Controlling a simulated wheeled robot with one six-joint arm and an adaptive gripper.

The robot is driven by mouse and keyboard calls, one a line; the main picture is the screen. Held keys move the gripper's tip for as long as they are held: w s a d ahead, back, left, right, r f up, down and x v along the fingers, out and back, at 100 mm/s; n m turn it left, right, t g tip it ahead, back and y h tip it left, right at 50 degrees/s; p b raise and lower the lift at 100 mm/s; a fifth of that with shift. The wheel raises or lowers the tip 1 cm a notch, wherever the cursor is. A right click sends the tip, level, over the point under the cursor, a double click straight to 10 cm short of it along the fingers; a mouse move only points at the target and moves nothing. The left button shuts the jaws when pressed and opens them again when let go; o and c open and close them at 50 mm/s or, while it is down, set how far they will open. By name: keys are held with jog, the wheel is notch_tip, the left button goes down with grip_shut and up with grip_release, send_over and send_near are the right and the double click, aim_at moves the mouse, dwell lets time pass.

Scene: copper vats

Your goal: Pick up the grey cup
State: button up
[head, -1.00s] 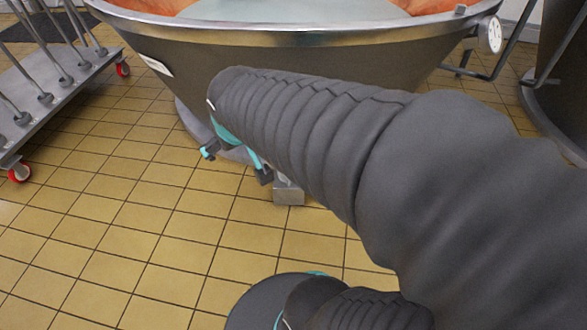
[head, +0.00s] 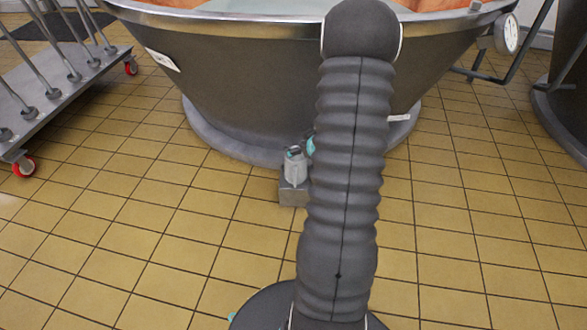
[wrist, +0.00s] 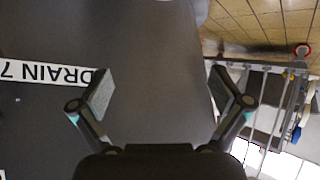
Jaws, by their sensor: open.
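The small grey cup (head: 295,171) stands upright on a low metal block (head: 292,194) on the floor, in front of the vat's foot. My arm passes just right of it in the head view and hides most of my gripper. A dark and teal finger part (head: 292,153) shows at the cup's top edge; I cannot tell if it touches. In the wrist view my gripper (wrist: 163,95) is open, with nothing between its fingers. They face the vat's dark side. A pale rounded edge (wrist: 201,10) shows at the top there; I cannot tell what it is.
The large metal vat (head: 230,75) stands close ahead, with a label reading DRAIN 7 (wrist: 55,73) in the wrist view. A wheeled metal cart (head: 70,93) is at the left. Another vat (head: 570,90) stands at the right.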

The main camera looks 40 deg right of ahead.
jog(key=t+y, duration=0.1)
jog(key=t, duration=0.1)
send_near(302, 162)
jog(key=w, duration=0.3)
jog(key=f, duration=0.1)
jog(key=shift+m, duration=0.4)
jog(key=b+x, duration=0.1)
jog(key=x, duration=0.7)
jog(key=shift+d, duration=0.2)
jog(key=shift+r+b+x, duration=0.2)
jog(key=shift+b+x, duration=0.05)
jog(key=shift+x, duration=1.1)
jog(key=shift+r+b+x, duration=0.2)
jog(key=shift+x, duration=1.1)
jog(key=shift+w, duration=0.15)
jog(key=c, duration=1.4)
jog(key=shift+r, duration=0.1)
